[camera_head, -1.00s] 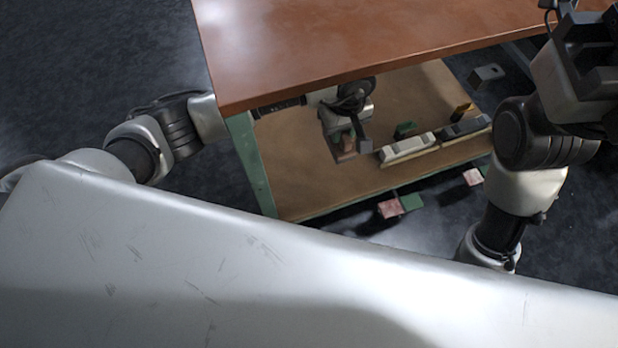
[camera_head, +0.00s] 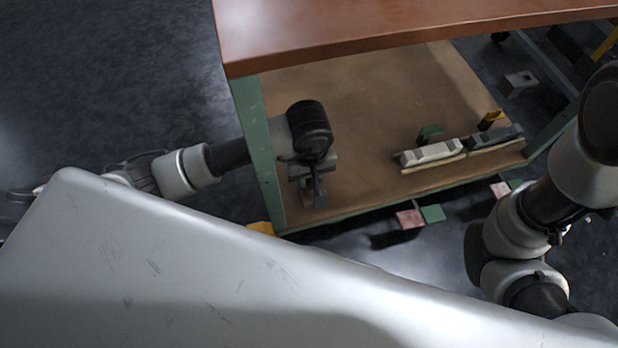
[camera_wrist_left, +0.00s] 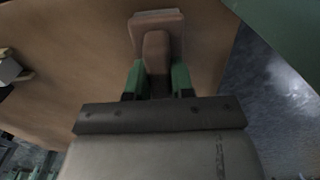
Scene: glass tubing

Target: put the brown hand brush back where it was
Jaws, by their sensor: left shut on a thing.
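My left gripper (camera_head: 312,192) is under the brown tabletop, over the front left part of the lower shelf (camera_head: 370,100). In the left wrist view its green fingers (camera_wrist_left: 158,80) are shut on the brown hand brush (camera_wrist_left: 157,42), one on each side of its handle. The brush's wider, paler end points away from the gripper over the brown shelf. Whether the brush touches the shelf I cannot tell. In the head view the brush is mostly hidden by the gripper.
A light grey block (camera_head: 432,153) and a dark one (camera_head: 496,137) sit on the shelf at the right, near green and yellow pieces. A green table leg (camera_head: 256,150) stands close left of my gripper. The shelf's middle is clear. Pink and green blocks (camera_head: 410,218) show below the shelf's front edge.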

